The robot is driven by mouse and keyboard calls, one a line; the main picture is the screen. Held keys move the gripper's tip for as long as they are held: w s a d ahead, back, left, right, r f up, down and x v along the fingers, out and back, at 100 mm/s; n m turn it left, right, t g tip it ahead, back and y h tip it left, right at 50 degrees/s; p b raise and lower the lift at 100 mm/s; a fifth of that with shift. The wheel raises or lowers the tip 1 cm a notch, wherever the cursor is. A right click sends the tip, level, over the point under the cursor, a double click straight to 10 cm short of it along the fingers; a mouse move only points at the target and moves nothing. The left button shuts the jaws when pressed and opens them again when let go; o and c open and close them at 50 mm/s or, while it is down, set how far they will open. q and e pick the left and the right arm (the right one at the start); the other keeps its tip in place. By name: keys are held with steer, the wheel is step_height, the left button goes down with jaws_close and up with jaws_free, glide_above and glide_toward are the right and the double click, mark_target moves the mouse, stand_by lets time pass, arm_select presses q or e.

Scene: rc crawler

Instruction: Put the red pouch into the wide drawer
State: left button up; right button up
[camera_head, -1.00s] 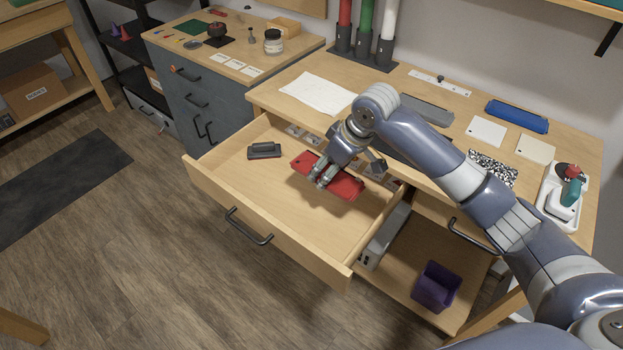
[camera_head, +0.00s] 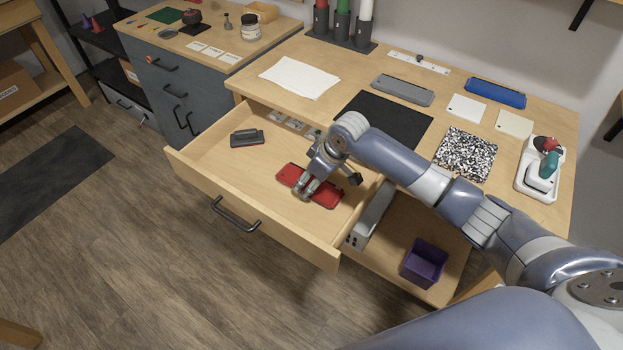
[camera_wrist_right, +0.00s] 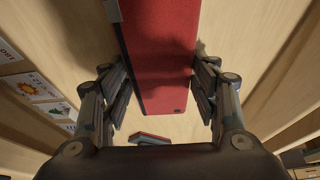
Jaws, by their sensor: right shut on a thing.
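The red pouch (camera_head: 322,191) is inside the open wide drawer (camera_head: 250,222), low over its bare floor. I cannot tell whether it touches the floor. My right gripper (camera_head: 306,190) reaches down from above, shut on the pouch. In the right wrist view the pouch (camera_wrist_right: 163,60) lies lengthwise between the two fingers of my right gripper (camera_wrist_right: 160,85), one finger at each long side. The gripper covers part of the pouch in the head view. My left gripper is not in view.
A dark grey object (camera_head: 246,138) lies at the drawer's left end. Picture cards (camera_wrist_right: 38,88) line the drawer's back. A purple bin (camera_head: 424,262) stands on the shelf right of the drawer. The desktop holds a black mat (camera_head: 385,120) and a joystick (camera_head: 541,170).

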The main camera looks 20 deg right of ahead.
steer(key=shift+f, duration=0.15)
steer(key=o, duration=1)
steer(key=shift+s+d+r, duration=0.1)
steer(key=shift+r, duration=0.4)
steer(key=v, duration=1.1)
steer(key=shift+r, duration=0.2)
steer(key=shift+s+d+f, duration=0.1)
